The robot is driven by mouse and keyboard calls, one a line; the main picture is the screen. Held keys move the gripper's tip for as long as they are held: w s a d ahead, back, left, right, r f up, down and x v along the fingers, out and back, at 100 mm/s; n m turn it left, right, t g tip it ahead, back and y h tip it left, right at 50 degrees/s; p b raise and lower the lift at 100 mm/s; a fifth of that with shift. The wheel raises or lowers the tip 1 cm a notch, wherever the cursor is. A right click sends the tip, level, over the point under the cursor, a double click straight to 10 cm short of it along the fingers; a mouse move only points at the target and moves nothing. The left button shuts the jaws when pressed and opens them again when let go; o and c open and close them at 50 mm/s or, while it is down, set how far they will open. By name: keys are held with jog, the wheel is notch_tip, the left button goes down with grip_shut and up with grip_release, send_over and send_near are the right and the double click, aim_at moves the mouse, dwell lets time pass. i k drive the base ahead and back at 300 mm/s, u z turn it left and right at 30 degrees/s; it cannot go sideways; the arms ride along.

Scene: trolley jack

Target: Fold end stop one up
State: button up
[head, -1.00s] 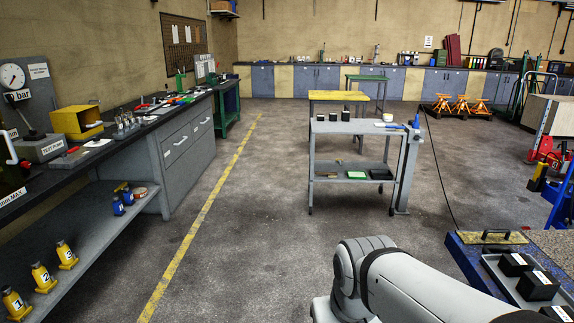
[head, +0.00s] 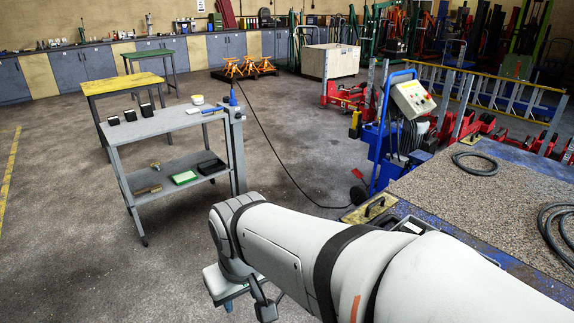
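No label naming end stop one is readable. A flat yellow plate with a dark handle (head: 370,209) lies at the left corner of the blue-edged platform (head: 520,268), partly hidden behind my arm; I cannot tell whether it is the end stop. My pale arm crosses the lower middle and right of the head view and bends down at its left end. Only parts of its far end show below the bend, at the bottom of the picture, left of the platform. The fingers cannot be made out, nor anything held.
A grey trolley (head: 168,121) with dark blocks on top stands at left. A blue wheeled unit with a control box (head: 411,99) stands beyond the platform's corner. A cable (head: 283,158) runs over the floor. Black hoses (head: 475,163) lie on the platform. Floor at lower left is clear.

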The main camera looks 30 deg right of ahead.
aim_at(367, 212)
jog(key=z, duration=0.75)
jog(key=i, duration=1.2)
jog(key=z, duration=0.85)
jog(key=k, duration=0.75)
jog(key=z, duration=0.15)
jog(key=i, duration=0.85)
jog(key=u, duration=0.05)
